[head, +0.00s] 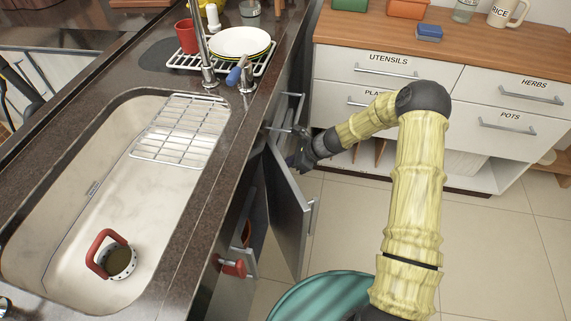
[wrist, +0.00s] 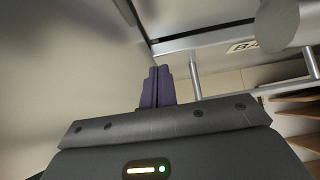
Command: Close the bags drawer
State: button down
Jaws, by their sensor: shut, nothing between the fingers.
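The label starting with "BA" (wrist: 243,46) shows in the wrist view on a pale front, partly hidden by a rounded grey shape. A silver bar handle (wrist: 205,38) runs across beside it. My gripper (wrist: 157,85) is shut and empty, its two dark fingers together and pointing towards the bar. I cannot tell whether they touch it. In the head view my gripper (head: 298,160) is at the sink counter's side, by the gap above an open cabinet door. The bags drawer is mostly hidden there by the counter edge and my arm, so how far it stands open is unclear.
The grey cabinet door (head: 288,205) stands open below the sink counter (head: 185,225). A teal round bin (head: 320,298) is on the floor by my arm. Labelled drawers (head: 385,70) line the far cabinet. Tiled floor (head: 490,235) is clear at the right.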

jog(key=shift+d, duration=0.1)
jog(key=d+f+p+v, duration=0.2)
jog(key=v, duration=1)
jog(key=shift+s+d+r+p, duration=0.2)
jog(key=shift+s+r+p, duration=0.05)
jog(key=shift+r+p, duration=0.1)
jog(key=c, duration=1.6)
grip_release()
jog(key=shift+s, duration=0.1)
jog(key=shift+o, duration=0.7)
jog(key=s+d+r+n+g+h, duration=0.1)
jog(key=s+r+n+h, duration=0.3)
jog(key=s+r+n, duration=0.3)
jog(key=s+n, duration=0.2)
jog(key=shift+s+d+r+h, duration=0.25)
jog(key=shift+s+d+h, duration=0.05)
jog(key=shift+s+h, duration=0.1)
jog(key=s+d+r+n+t+h, duration=0.1)
jog(key=s+d+r+n+h, duration=0.2)
jog(key=s+r+n, duration=0.5)
jog(key=s+n+h, duration=0.1)
jog(key=s+n, duration=0.2)
jog(key=s, duration=0.1)
jog(key=shift+s+d+r+t, duration=0.35)
jog(key=shift+s+d+t, duration=0.05)
